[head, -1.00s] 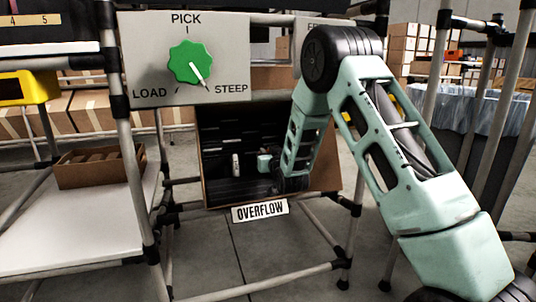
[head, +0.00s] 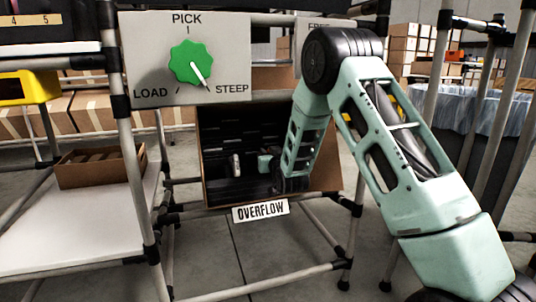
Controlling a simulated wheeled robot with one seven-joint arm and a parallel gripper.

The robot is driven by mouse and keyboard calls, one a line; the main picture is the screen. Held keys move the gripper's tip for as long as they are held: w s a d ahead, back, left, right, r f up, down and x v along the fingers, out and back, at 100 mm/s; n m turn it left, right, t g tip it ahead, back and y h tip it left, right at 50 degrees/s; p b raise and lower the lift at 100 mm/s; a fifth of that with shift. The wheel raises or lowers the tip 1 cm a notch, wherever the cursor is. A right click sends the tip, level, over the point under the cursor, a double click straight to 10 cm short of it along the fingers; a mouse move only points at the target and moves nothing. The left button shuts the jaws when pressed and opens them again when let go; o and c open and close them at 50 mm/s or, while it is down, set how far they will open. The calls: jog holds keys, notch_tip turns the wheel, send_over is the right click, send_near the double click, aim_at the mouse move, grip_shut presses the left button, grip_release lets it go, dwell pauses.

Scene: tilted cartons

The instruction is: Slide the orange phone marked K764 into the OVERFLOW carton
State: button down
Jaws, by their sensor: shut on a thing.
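The OVERFLOW carton (head: 212,187) is tilted in the rack, its open dark inside facing me, with the OVERFLOW label (head: 261,211) at its lower front edge. My gripper (head: 249,165) is at the carton's opening, pointing left, seen small and dark against the black inside. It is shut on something. A small pale upright thing (head: 235,164) shows just left of it. This may be the phone seen edge-on, but no orange face and no K764 mark can be made out. My wrist and forearm cover the right part of the carton.
A panel (head: 140,60) with a green knob (head: 190,62), its pointer towards STEEP, hangs just above the carton. Grey rack posts (head: 137,170) stand on both sides. A brown box (head: 100,168) sits on the white shelf (head: 60,235) at left.

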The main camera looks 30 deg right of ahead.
jog(key=shift+w+d+f, duration=0.15)
jog(key=shift+w+f, duration=0.05)
jog(key=shift+w, duration=0.25)
dwell(0.4)
dwell(0.3)
jog(key=c, duration=1.3)
grip_release()
jog(key=shift+c, duration=0.2)
jog(key=shift+s+r, duration=0.1)
jog(key=shift+s, duration=0.05)
jog(key=s+a+r+p, duration=0.1)
jog(key=s+a+r, duration=0.1)
jog(key=s, duration=0.5)
jog(key=shift+s+a+r+p, duration=0.15)
jog(key=shift+s+r+p, duration=0.2)
jog(key=shift+r, duration=0.45)
